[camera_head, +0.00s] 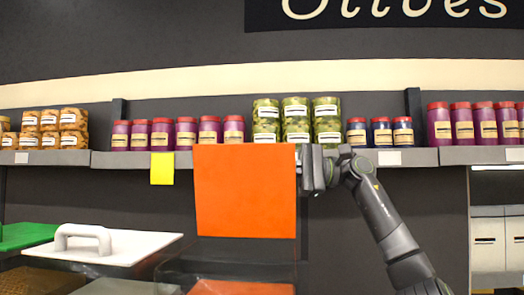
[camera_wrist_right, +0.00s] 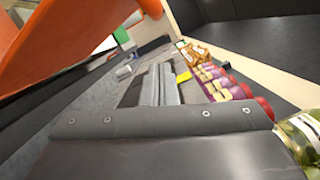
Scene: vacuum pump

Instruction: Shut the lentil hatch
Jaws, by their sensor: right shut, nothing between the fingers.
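The orange hatch lid (camera_head: 245,190), most likely the lentil hatch, stands raised and nearly upright above a dark-edged bin (camera_head: 225,250). An orange surface (camera_head: 240,288) shows low in the bin at the bottom edge of the head view. My right gripper (camera_head: 305,170) is at the lid's upper right edge, shut and empty; I cannot tell if it touches the lid. In the right wrist view the shut fingers (camera_wrist_right: 155,88) point away, and the orange lid (camera_wrist_right: 60,40) fills the upper left. My left gripper is not in view.
A white lid with a handle (camera_head: 120,246) covers a bin to the left, with a green lid (camera_head: 28,235) further left. A shelf (camera_head: 130,160) of jars runs behind the orange lid and my right gripper. A yellow tag (camera_head: 162,168) hangs from it.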

